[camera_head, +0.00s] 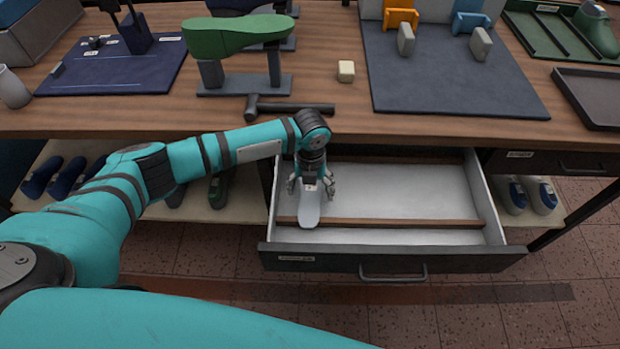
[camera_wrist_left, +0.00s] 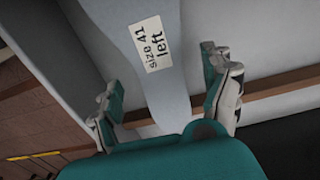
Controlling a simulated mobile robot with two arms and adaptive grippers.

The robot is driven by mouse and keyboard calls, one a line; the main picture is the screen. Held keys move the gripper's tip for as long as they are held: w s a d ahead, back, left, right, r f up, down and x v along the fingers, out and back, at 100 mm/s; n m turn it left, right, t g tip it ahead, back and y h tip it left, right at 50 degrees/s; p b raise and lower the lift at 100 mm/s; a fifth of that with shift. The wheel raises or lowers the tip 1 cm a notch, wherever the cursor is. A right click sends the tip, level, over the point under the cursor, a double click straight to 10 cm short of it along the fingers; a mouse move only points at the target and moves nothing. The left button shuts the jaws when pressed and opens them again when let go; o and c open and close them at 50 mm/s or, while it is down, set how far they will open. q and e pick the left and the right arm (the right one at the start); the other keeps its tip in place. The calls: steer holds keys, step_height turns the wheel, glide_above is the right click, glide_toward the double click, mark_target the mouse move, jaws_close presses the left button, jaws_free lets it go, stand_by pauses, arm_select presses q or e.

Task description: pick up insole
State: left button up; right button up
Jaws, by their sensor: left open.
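The insole (camera_head: 310,212) is a pale grey piece in the open drawer, at its left side, lying across a brown wooden divider. In the left wrist view the insole (camera_wrist_left: 178,95) carries a white label reading "size 41 left". My left gripper (camera_head: 312,187) is over the insole inside the drawer. Its fingers are spread either side of the insole and its jaws are open and empty, as the left wrist view (camera_wrist_left: 170,110) also shows. The far part of the insole is hidden under the gripper in the head view. My right gripper is not seen.
The open drawer (camera_head: 405,190) is white inside with wooden dividers and a dark front with a handle. The drawer's right part is clear.

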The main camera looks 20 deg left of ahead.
mark_target(312, 192)
arm_select(q)
steer(key=shift+f, duration=0.25)
stand_by(0.3)
steer(key=c, duration=1.2)
steer(key=shift+o, duration=0.2)
steer(key=shift+r, duration=0.55)
steer(key=r, duration=0.3)
steer(key=shift+w+d+b, duration=0.1)
steer(key=shift+d+b, duration=0.1)
steer(key=shift+b, duration=0.1)
steer(key=w+d+b, duration=0.1)
steer(key=w+d, duration=0.1)
steer(key=d, duration=0.3)
steer(key=w+d+b, duration=0.2)
steer(key=w+d, duration=0.1)
steer(key=d, duration=0.2)
steer(key=w+d+b, duration=0.1)
steer(key=w+d, duration=0.1)
steer(key=d, duration=0.3)
steer(key=shift+w+d+b, duration=0.35)
steer(key=shift+w+d, duration=0.05)
